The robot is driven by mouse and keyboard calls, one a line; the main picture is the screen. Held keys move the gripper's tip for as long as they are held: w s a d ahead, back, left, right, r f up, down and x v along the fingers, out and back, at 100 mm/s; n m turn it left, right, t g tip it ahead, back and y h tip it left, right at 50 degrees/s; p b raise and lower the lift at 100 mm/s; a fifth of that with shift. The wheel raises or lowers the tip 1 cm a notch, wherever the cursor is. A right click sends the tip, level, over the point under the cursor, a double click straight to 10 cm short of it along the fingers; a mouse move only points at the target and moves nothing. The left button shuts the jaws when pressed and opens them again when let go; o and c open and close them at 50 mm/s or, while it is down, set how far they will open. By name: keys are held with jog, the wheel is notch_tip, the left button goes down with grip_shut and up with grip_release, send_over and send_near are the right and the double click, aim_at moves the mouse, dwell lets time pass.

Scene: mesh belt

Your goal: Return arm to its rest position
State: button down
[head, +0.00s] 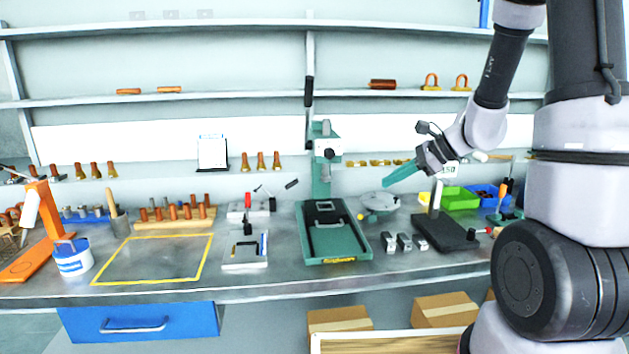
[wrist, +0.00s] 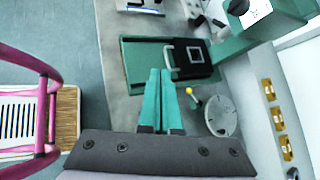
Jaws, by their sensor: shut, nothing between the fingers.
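My gripper (head: 401,173) shows in the head view at the end of my arm on the right. It hangs above the workbench, in front of the round grey plate, and points to the left. Its two long teal fingers lie side by side, shut and empty. In the wrist view the shut fingers (wrist: 160,100) point up the picture toward the green press base. The fingers appear clear of the things on the bench.
The green press (head: 326,255) stands mid-bench, its column rising behind. A round grey plate (head: 380,201) and a black-based stand (head: 445,232) are near my gripper. Green (head: 456,200) and blue bins lie behind. The yellow-outlined area (head: 150,262) at left is bare.

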jog(key=s+d+r+n+t+h, duration=0.1)
jog(key=s+d+r+n+h, duration=0.1)
jog(key=s+r+n, duration=0.5)
jog(key=s+d+r+n+t+h, duration=0.1)
jog(key=s+r+n+h, duration=0.4)
jog(key=s+r, duration=0.6)
jog(key=shift+d+r+n+t, duration=0.15)
jog(key=shift+d+n+t, duration=0.25)
jog(key=shift+d+n, duration=0.55)
jog(key=shift+a, duration=0.15)
